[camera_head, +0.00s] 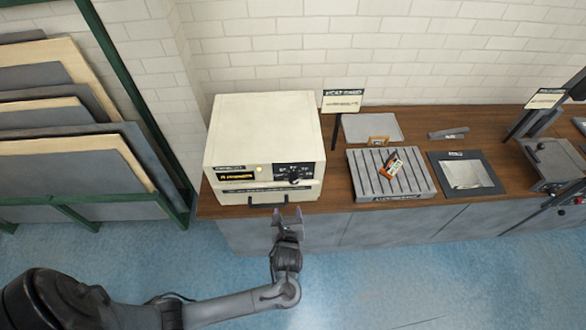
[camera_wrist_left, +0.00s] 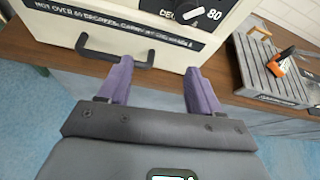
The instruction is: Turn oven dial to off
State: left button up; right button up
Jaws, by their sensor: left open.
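The cream oven (camera_head: 263,150) stands at the left end of the wooden bench. Its black dial (camera_head: 293,178) is on the right of the front panel, and a black handle (camera_head: 268,204) sits low on the front. My left gripper (camera_head: 288,212) is open and empty, just in front of the oven's lower front and below the dial. In the left wrist view the dial (camera_wrist_left: 192,13) shows at the top with its pale pointer towards the mark 80. The purple fingertips (camera_wrist_left: 158,68) are apart, with the handle (camera_wrist_left: 115,52) ahead to the left. My right gripper is not in view.
A sign (camera_head: 343,100) stands behind, and a framed grey plate (camera_head: 467,174) lies further right. A green rack of boards (camera_head: 75,130) is at the left. The blue floor is clear.

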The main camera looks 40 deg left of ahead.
pick_arm(q)
send_near(294, 181)
jog(key=s, duration=0.1)
jog(key=shift+t, duration=0.4)
jog(key=b+x, duration=0.1)
jog(key=x, duration=0.9)
jog(key=shift+w+d+f, duration=0.1)
jog(key=shift+w+f, duration=0.05)
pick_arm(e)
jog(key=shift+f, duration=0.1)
pick_arm(q)
jog(key=c, duration=1)
jog(key=shift+c, duration=0.2)
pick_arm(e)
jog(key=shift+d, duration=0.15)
